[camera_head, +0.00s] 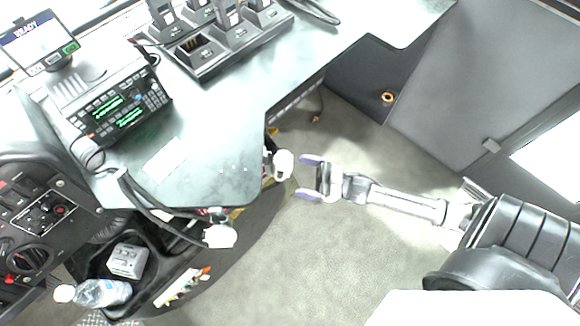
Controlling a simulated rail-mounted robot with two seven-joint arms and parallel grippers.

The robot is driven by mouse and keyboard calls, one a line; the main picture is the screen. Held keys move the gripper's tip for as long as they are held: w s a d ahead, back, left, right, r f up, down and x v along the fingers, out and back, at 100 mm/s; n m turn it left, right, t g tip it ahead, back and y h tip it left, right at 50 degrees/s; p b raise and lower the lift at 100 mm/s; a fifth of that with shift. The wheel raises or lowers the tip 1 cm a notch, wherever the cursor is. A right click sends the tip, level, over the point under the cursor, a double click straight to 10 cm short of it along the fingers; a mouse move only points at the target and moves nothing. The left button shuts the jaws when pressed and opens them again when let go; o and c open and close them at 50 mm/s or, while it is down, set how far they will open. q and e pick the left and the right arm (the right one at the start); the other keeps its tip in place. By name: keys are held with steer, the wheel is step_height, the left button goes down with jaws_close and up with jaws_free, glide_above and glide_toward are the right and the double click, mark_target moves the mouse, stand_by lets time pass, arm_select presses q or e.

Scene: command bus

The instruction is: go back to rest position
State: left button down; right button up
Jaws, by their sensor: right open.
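My right gripper (309,177) reaches in from the lower right and points left. Its two purple-tipped fingers are spread apart with nothing between them. It is over the grey floor (340,245), just right of the desk's edge. A white rounded piece (283,165) at the desk's edge lies just left of the fingers, and a small gap shows between them. My left gripper is not in view.
The desk (215,160) carries a radio unit (120,108), a small screen (42,42) and a charger rack (220,45) with handsets. A black bin (150,265) below the desk holds a clear bottle (102,293) and a grey box (127,260). Open floor lies below my right arm.

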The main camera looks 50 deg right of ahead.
steer(key=v, duration=0.7)
steer(key=shift+s+d, duration=0.2)
steer(key=shift+f, duration=0.1)
steer(key=d+f+m+g+h, duration=0.1)
steer(key=d+f+g+h, duration=0.4)
steer(key=f+g+h, duration=0.7)
steer(key=s+a+r+m+g+h, duration=0.1)
steer(key=s+a+r+m, duration=0.1)
steer(key=s+a+r, duration=0.35)
steer(key=s+a+r+m+g, duration=0.1)
steer(key=s+a+r+m, duration=0.15)
steer(key=a, duration=0.55)
step_height(320, 180, up, 34)
steer(key=p, duration=3.3)
steer(key=shift+w+a+f+p, duration=0.15)
steer(key=shift+w+a+p, duration=0.05)
steer(key=shift+w+p, duration=0.15)
